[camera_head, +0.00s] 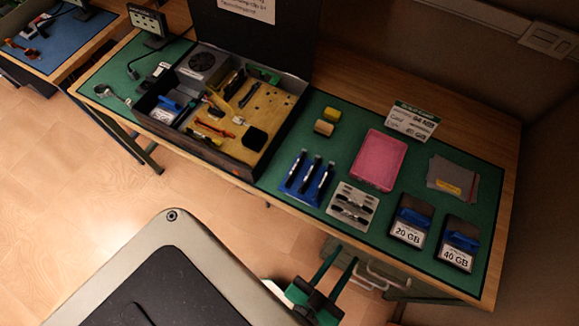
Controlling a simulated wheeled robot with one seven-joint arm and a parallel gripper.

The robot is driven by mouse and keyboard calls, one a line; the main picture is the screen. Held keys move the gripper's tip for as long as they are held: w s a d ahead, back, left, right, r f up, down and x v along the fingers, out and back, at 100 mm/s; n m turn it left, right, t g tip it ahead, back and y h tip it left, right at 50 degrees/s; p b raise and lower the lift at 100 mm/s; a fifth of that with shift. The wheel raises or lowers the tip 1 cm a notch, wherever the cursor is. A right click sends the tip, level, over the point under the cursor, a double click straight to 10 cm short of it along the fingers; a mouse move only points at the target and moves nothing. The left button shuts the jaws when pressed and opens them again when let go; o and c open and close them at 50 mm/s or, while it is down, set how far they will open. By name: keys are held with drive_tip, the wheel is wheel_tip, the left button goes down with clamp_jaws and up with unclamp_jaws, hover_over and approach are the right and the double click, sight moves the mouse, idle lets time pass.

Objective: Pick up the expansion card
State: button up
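I cannot tell for sure which item is the expansion card. A small green piece (263,74) at the back of the open computer case (236,159) looks like a card, but it is too small to be certain. Flat grey sheets (452,172) with a yellow strip lie at the right of the green mat and could also be card-like. My gripper (345,254) is in front of the table's front edge, low in the picture. Its two green fingers are apart with nothing visible between them, and it touches none of the items.
On the green mat (395,228) are a pink tray (378,160), a blue rack (309,177) with black sticks, a grey holder (352,207), 20 GB (409,234) and 40 GB (457,254) drives, and yellow blocks (332,114). A sign (413,122) stands behind.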

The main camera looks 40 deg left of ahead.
drive_tip(key=shift+n+t, duration=0.3)
drive_tip(key=shift+t, duration=0.2)
drive_tip(key=w+r, duration=0.1)
drive_tip(key=w, duration=0.2)
drive_tip(key=w+d, duration=0.1)
drive_tip(key=w, duration=0.3)
drive_tip(key=w+d+r, duration=0.1)
drive_tip(key=w, duration=0.2)
drive_tip(key=shift+w+d+r, duration=0.2)
drive_tip(key=shift+w+r, duration=0.1)
drive_tip(key=shift+r, duration=0.05)
drive_tip(key=w+d+r+m+h, duration=0.2)
drive_tip(key=w+r+m+h, duration=0.3)
drive_tip(key=w+r+m, duration=0.5)
drive_tip(key=w+d+r+m+h, duration=0.2)
drive_tip(key=w+r+m+h, duration=0.4)
drive_tip(key=w+r, duration=0.7)
drive_tip(key=m+g+y, duration=1)
drive_tip(key=m+g, duration=0.7)
drive_tip(key=m, duration=0.2)
hover_over(293, 169)
drive_tip(key=f, duration=2)
drive_tip(key=shift+s+d+f, duration=0.1)
drive_tip(key=shift+d+f, duration=0.05)
drive_tip(key=shift+d, duration=0.05)
wheel_tip(293, 169, down, 6)
drive_tip(key=shift+a+r, duration=0.1)
drive_tip(key=shift+a, duration=0.05)
drive_tip(key=shift+a+f, duration=0.1)
drive_tip(key=shift+f, duration=0.25)
